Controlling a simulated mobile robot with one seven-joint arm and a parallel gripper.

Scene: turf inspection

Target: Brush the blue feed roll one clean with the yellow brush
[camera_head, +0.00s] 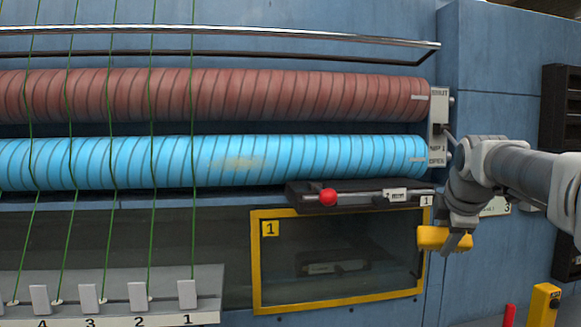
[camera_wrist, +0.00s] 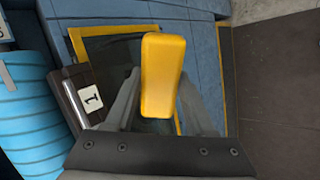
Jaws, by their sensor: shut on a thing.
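The blue feed roll (camera_head: 300,160) runs across the machine below a red-brown roll. Part of the blue roll shows at the left edge of the wrist view (camera_wrist: 30,115). My gripper (camera_head: 450,240) is right of the roll's end and lower than it, shut on the yellow brush (camera_head: 432,237). The yellow brush (camera_wrist: 163,75) fills the middle of the wrist view between the fingers. Its bristles are not visible. The brush is apart from the roll.
A dark ledge (camera_head: 360,194) with a red-knobbed lever (camera_head: 328,197) juts below the roll's right end. Below it is a yellow-framed window (camera_head: 256,270) labelled 1. Green strands (camera_head: 193,100) cross both rolls at left. A chrome bar (camera_head: 250,32) runs above. Dark shelves (camera_head: 562,100) stand at right.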

